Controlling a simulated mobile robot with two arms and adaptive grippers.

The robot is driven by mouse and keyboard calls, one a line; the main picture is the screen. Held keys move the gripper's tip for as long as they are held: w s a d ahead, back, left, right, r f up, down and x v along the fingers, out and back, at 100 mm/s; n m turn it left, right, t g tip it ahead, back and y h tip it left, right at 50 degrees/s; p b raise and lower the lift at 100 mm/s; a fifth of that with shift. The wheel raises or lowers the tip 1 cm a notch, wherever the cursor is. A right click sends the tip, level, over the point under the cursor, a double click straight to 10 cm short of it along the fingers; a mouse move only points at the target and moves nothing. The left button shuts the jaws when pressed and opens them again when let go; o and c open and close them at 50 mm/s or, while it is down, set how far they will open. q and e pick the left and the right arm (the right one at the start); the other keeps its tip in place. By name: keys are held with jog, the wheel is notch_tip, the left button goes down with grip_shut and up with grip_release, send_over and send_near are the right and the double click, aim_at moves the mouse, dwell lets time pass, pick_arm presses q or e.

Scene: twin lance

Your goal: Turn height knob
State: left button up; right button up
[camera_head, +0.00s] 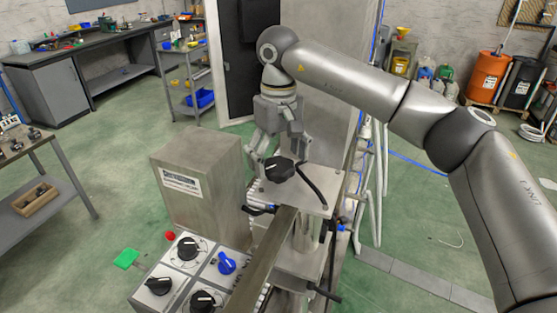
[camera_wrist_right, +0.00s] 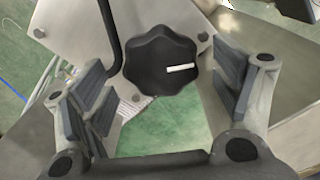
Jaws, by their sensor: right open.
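The height knob is a black lobed knob (camera_head: 280,169) on a metal plate (camera_head: 313,196) at the middle of the head view. In the right wrist view the knob (camera_wrist_right: 161,61) has a white mark pointing right, and it sits between the fingers, a little beyond their tips. My right gripper (camera_head: 278,150) hangs above and around the knob with its fingers spread. In the wrist view the right gripper (camera_wrist_right: 165,90) is open, with clear gaps between its pads and the knob. My left gripper is not in view.
A control panel with a blue knob (camera_head: 227,263) and several black knobs (camera_head: 188,248) stands at lower left. A metal box (camera_head: 198,180) is left of the plate. A black cable (camera_head: 312,184) bends beside the knob. A metal rail (camera_head: 265,262) runs toward the front.

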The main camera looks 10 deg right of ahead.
aim_at(278, 164)
notch_tip(278, 164, up, 11)
dwell(0.3)
